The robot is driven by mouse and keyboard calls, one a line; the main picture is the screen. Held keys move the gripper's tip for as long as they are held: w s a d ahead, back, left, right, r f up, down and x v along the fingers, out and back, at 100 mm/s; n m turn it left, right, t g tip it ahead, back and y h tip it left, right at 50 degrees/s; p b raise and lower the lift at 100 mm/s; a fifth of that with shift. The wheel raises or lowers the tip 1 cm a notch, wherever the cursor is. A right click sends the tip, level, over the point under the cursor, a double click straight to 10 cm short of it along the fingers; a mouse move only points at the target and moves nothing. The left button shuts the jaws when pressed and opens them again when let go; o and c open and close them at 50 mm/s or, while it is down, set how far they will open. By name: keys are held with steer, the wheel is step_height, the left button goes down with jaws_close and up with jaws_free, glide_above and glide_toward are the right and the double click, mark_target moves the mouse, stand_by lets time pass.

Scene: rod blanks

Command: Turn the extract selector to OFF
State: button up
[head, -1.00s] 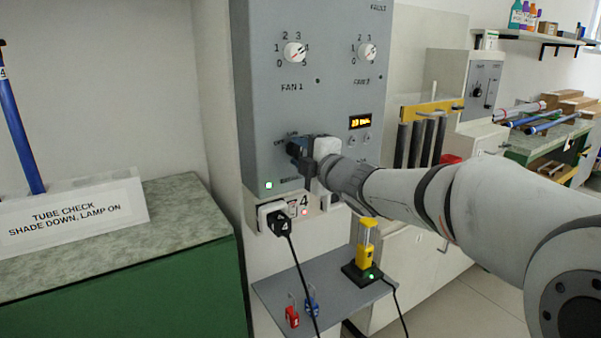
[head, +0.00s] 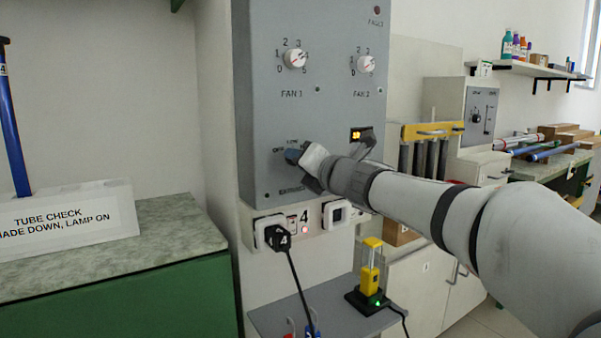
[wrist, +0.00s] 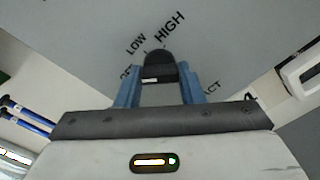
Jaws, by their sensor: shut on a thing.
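The extract selector is a black knob (wrist: 160,62) on the grey panel (head: 320,110). In the wrist view it sits between the two blue fingers of my gripper (wrist: 160,84), which is shut on it. A small white mark shows on the knob's near face. The words LOW and HIGH are readable past the knob; the OFF word is partly hidden by the left finger.
Fan 1 dial (head: 295,58) and Fan 2 dial (head: 364,64) are above. Below are a socket strip with a black plug (head: 277,237) and a shelf with a yellow device (head: 370,268).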

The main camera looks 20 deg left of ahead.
steer(key=shift+n+b, duration=0.6)
steer(key=shift+n, duration=0.5)
steer(key=o, duration=1)
steer(key=p+v, duration=0.1)
steer(key=v, duration=0.6)
steer(key=shift+s+d, duration=0.2)
steer(key=shift+d, duration=0.15)
